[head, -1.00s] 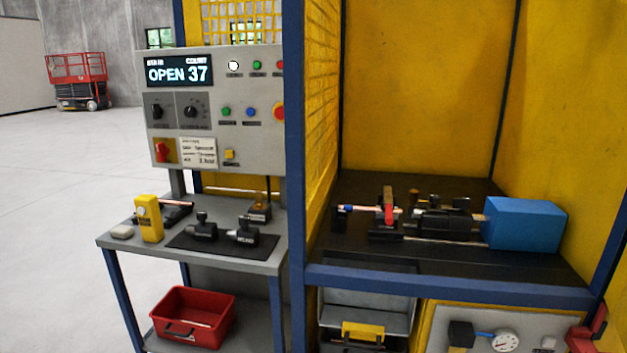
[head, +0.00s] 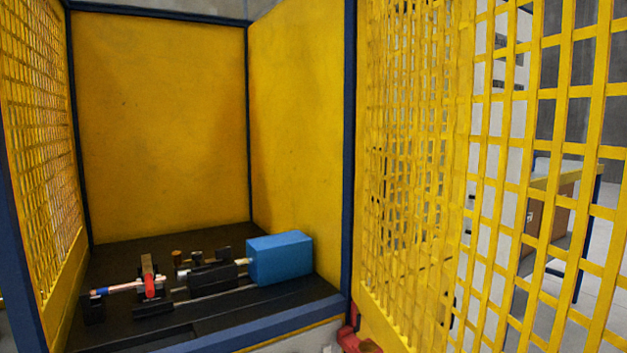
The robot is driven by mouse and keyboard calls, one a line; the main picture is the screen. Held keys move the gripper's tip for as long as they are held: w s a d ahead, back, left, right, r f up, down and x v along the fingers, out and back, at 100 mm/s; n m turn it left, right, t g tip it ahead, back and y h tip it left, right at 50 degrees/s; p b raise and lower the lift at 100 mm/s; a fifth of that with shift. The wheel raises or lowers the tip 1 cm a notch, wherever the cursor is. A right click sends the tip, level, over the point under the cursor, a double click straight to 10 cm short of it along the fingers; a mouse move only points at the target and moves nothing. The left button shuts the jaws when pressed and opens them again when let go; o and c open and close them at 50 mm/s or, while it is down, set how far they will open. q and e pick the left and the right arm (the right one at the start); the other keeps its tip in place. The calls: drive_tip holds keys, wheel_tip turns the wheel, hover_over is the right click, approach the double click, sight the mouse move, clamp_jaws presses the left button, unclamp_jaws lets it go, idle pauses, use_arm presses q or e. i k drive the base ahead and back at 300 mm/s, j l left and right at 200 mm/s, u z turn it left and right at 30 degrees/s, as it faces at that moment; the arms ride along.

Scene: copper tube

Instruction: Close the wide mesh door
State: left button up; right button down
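The wide mesh door (head: 490,180) is a yellow grid panel filling the right side of the head view. It stands swung open, away from the front of the yellow enclosure. Its inner edge is beside the dark blue right front post (head: 347,150). The front opening is uncovered, so the inside shows. Neither of my grippers is in view.
Inside the enclosure, a blue block (head: 279,258) and a clamp fixture with a red handle (head: 149,277) sit on a black bed (head: 215,322). A mesh side panel (head: 42,140) is at left. A table (head: 565,185) shows beyond the door.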

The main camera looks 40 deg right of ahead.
sight(391, 338)
drive_tip(key=k+l+z, duration=0.1)
drive_tip(key=z, duration=0.4)
drive_tip(key=k+l+z, duration=0.25)
drive_tip(key=z, duration=0.25)
drive_tip(key=l+z, duration=0.15)
drive_tip(key=z, duration=0.35)
drive_tip(key=l+z, duration=0.2)
drive_tip(key=z, duration=0.3)
drive_tip(key=l+z, duration=0.25)
drive_tip(key=z, duration=0.2)
drive_tip(key=l+z, duration=0.15)
drive_tip(key=i+l+u, duration=0.1)
drive_tip(key=u, duration=0.3)
drive_tip(key=i+l+u, duration=0.1)
drive_tip(key=u, duration=0.3)
drive_tip(key=l+u, duration=0.3)
drive_tip(key=u, duration=0.15)
drive_tip(key=i+l+u, duration=0.2)
drive_tip(key=u, duration=0.3)
drive_tip(key=i+l+u, duration=0.1)
drive_tip(key=l+u, duration=0.4)
